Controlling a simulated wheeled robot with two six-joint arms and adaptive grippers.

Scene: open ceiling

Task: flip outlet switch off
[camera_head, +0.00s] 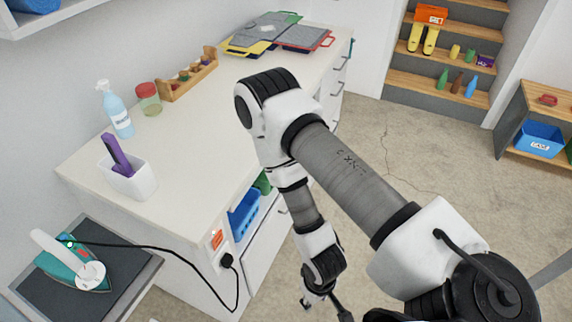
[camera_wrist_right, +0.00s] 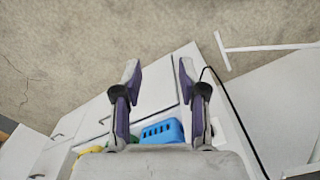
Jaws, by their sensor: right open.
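The outlet switch (camera_head: 217,240) is a small orange-red rocker on the white end panel of the counter in the head view. A black plug (camera_head: 227,261) sits in the outlet just below it, with a black cord looping to the iron (camera_head: 75,262). My right gripper (camera_wrist_right: 158,72) is open and empty in the right wrist view, its two fingers apart. In the head view my right arm hangs to the right of the switch, apart from it, and its gripper is only partly seen at the bottom edge. I cannot make out the switch in the wrist view. My left gripper is out of view.
The iron rests on a dark board (camera_head: 125,285) at lower left. A blue basket (camera_head: 243,215) sits in the counter's open side shelf. Open floor lies to the right.

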